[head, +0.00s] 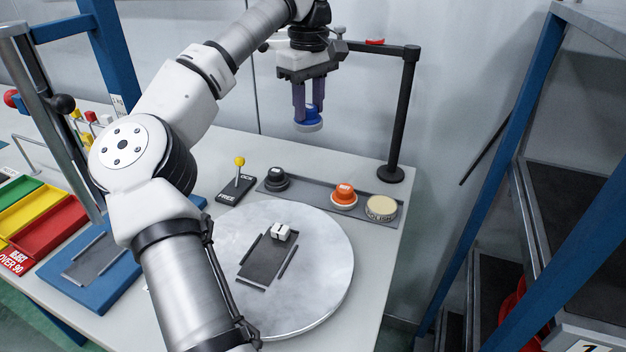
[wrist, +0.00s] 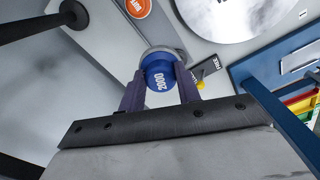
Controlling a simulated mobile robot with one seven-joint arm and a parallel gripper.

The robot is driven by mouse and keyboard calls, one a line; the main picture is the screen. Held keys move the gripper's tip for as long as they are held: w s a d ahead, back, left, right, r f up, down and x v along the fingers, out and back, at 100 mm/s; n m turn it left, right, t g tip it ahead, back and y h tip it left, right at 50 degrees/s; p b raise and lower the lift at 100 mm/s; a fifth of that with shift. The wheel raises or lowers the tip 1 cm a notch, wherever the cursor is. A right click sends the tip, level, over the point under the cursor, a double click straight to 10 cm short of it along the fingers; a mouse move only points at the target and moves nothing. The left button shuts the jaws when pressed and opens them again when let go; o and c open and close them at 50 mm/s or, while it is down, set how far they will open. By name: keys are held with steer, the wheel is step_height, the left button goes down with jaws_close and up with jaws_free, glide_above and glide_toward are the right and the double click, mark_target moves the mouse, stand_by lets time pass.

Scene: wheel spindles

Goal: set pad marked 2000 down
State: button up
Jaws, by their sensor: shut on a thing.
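The pad marked 2000 (wrist: 160,76) is blue with white digits and a pale lower rim. My gripper (wrist: 160,88) is shut on it, with one purple finger on each side. In the head view, my gripper (head: 308,112) points down and holds the blue pad (head: 309,122) in the air above the back of the table. A grey rack strip (head: 327,195) lies along the back right of the table. It carries a dark pad (head: 276,179), an orange pad (head: 344,196) and a cream pad (head: 381,208). A bare stretch shows between the dark and orange pads.
A round metal turntable (head: 325,270) with a dark plate and small white blocks stands in front of the strip. A yellow-knobbed lever (head: 239,162) is left of the strip. A black post (head: 402,110) rises behind its right end. Coloured bins (head: 35,215) are at left.

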mark_target(309, 126)
step_height(309, 126, down, 17)
steer(key=shift+p, duration=0.95)
steer(key=shift+f, duration=0.1)
steer(key=shift+f, duration=0.15)
steer(key=o, duration=0.9)
steer(key=shift+o, duration=0.2)
step_height(309, 126, up, 13)
steer(key=shift+f+b, duration=0.2)
steer(key=shift+b, duration=0.55)
